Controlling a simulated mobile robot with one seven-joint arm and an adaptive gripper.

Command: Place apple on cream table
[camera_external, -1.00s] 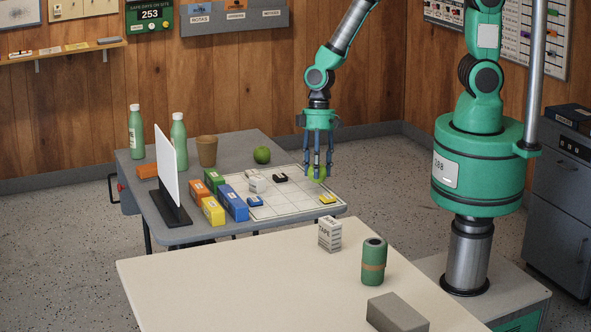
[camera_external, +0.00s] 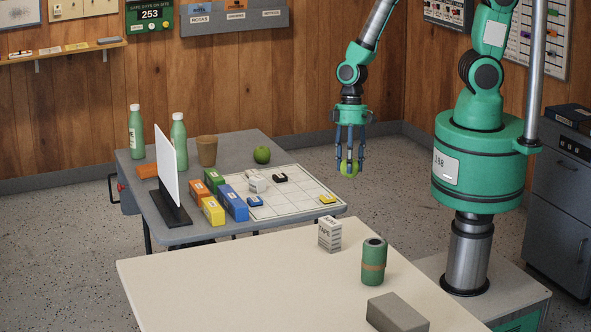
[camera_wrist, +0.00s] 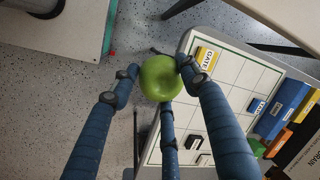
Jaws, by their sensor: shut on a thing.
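A green apple (camera_external: 349,169) is held between the blue fingers of my gripper (camera_external: 350,160). It also shows in the wrist view (camera_wrist: 160,78), with several fingers closed around it. My gripper points down and hangs in the air just right of the grey table's right edge, over the floor. The cream table (camera_external: 220,265) is in the foreground, nearer the camera than my gripper. A second green apple (camera_external: 262,155) rests on the grey table (camera_external: 230,150) near its back edge.
On the cream table stand a white tape box (camera_external: 330,234), a green cylinder (camera_external: 373,262) and a grey block (camera_external: 397,313) at its right side. Its left and middle are bare. The grey table holds bottles, coloured boxes, a white panel (camera_external: 166,165) and a grid sheet (camera_external: 290,203).

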